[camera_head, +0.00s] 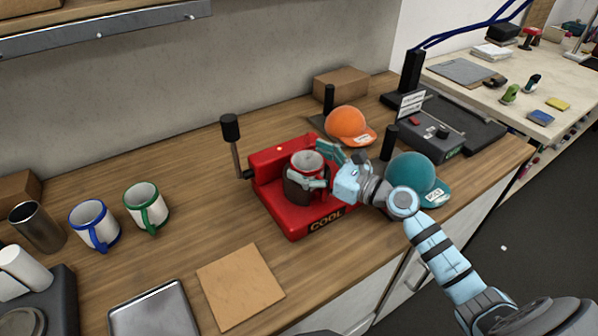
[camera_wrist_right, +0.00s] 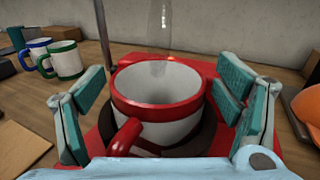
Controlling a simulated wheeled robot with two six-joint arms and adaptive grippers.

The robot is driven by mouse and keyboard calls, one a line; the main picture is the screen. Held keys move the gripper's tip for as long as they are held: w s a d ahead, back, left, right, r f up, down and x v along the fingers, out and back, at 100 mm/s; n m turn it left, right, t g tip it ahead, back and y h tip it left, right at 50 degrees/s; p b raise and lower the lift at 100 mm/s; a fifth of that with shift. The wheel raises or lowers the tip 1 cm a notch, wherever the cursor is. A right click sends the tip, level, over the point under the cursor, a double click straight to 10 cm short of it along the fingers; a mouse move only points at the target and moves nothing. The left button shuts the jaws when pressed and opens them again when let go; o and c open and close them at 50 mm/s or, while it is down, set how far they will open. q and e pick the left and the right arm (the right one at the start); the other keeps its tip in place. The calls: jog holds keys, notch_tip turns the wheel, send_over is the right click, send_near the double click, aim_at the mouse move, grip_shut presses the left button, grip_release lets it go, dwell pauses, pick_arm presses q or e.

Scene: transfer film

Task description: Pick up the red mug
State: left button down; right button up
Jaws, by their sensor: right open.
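The red mug, white with a red rim and red handle, stands upright in the dark cuff of a red press (camera_head: 290,219) in the head view; its white inside shows at the top (camera_head: 308,161). In the right wrist view the mug (camera_wrist_right: 165,132) fills the middle, its handle toward the camera. My right gripper (camera_head: 318,168) is open around the mug. In the right wrist view its teal finger pads (camera_wrist_right: 158,98) stand on either side of the mug, with a gap visible on the left. The far lower side of the mug is hidden. My left gripper does not show.
A blue-trimmed mug (camera_head: 94,226) and a green-trimmed mug (camera_head: 147,206) stand at left. A brown square board (camera_head: 240,286) lies in front. The press lever (camera_head: 232,142) rises at its left. An orange cap (camera_head: 347,124) and a teal cap (camera_head: 412,174) sit close by.

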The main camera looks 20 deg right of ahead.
jog(key=shift+w+f, duration=0.1)
jog(key=shift+s+d+r, duration=0.1)
jog(key=shift+s+r, duration=0.15)
jog(key=shift+s, duration=0.25)
jog(key=c, duration=1)
jog(key=shift+w, duration=0.2)
jog(key=c, duration=1)
